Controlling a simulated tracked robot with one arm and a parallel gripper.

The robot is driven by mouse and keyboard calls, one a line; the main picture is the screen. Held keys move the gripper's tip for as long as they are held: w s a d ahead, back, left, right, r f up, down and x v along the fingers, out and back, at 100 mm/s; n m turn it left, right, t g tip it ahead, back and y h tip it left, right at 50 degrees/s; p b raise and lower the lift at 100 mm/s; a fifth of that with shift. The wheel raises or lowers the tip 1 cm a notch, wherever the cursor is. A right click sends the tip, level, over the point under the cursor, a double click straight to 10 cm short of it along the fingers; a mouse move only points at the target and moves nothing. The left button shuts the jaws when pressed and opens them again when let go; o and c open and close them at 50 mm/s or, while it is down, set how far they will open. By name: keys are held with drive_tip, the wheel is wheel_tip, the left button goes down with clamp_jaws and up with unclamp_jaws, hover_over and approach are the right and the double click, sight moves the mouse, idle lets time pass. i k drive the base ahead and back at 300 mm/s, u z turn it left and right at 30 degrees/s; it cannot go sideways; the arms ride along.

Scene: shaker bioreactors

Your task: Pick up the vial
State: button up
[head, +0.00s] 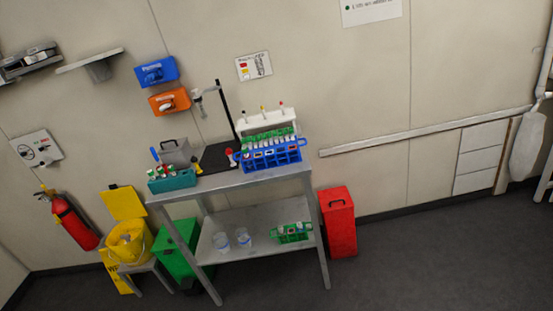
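Several small vials or tubes with green and white tops stand in a blue rack (271,156) on the right part of a grey metal table (235,185). More capped vials with red, white and green tops sit in a teal rack (172,182) at the table's left end. A green rack (291,233) on the lower shelf also holds some. I cannot tell which one is the task's vial. My gripper is not in view, and the table is some distance away.
A red bin (338,222) stands right of the table. A green bin (178,250), a yellow bucket (130,243) and a fire extinguisher (70,218) stand to the left. A black retort stand (228,112) rises from the tabletop. The floor (430,260) at front right is clear.

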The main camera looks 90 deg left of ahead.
sight(244, 150)
drive_tip(key=u, duration=2.5)
drive_tip(key=k, duration=0.75)
drive_tip(key=u, duration=0.05)
drive_tip(key=i, duration=0.75)
drive_tip(key=z, duration=0.05)
